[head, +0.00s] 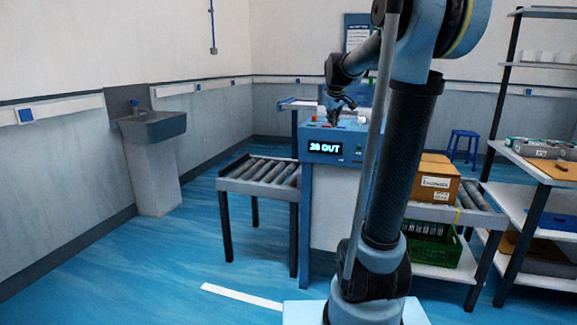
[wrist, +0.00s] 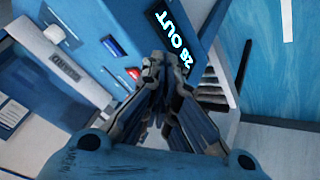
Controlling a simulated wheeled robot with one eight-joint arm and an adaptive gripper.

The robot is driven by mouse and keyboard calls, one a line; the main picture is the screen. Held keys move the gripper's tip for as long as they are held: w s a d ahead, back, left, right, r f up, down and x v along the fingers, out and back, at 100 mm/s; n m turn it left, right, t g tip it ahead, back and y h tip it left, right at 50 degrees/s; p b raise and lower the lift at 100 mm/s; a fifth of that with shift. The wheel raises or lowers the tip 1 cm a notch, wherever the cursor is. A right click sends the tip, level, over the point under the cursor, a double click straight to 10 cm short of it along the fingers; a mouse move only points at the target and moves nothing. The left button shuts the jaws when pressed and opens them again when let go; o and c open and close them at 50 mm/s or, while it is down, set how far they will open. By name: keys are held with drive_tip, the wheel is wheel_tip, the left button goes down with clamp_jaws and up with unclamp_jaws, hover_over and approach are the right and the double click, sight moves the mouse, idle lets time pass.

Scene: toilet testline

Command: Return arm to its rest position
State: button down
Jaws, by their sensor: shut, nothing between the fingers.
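My gripper (wrist: 158,65) is shut and empty in the wrist view, its two fingers together. In the wrist view it points toward the blue test machine (wrist: 95,30), over its panel with a red button (wrist: 134,73) and a lit display (wrist: 178,40) that shows "28 OUT". In the head view my gripper (head: 340,108) is small and partly dark against the machine (head: 316,160), just above its top. My arm reaches up from the base and forward to the machine, and hides part of it. I cannot tell whether the fingertips touch the machine.
A roller conveyor (head: 262,172) stands left of the machine. Right of my arm, a cardboard box (head: 435,182) sits above a green crate (head: 432,243). A shelf table (head: 530,190) is at the far right, a sink (head: 150,127) at the left wall. The blue floor at front left is clear.

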drive_tip(key=s+f+m+g, duration=0.1)
drive_tip(key=s+f+m, duration=0.1)
drive_tip(key=s+f, duration=0.7)
drive_tip(key=s+f+m+g, duration=0.1)
drive_tip(key=s+f, duration=0.8)
drive_tip(key=s, duration=1)
drive_tip(key=s+f+m+g+y, duration=0.1)
drive_tip(key=s+f+m+g, duration=0.1)
drive_tip(key=s+f, duration=0.7)
drive_tip(key=s+g, duration=0.1)
drive_tip(key=s, duration=0.4)
drive_tip(key=shift+s+m, duration=0.25)
drive_tip(key=shift+m, duration=0.05)
drive_tip(key=shift+w+f, duration=0.2)
drive_tip(key=shift+w, duration=0.3)
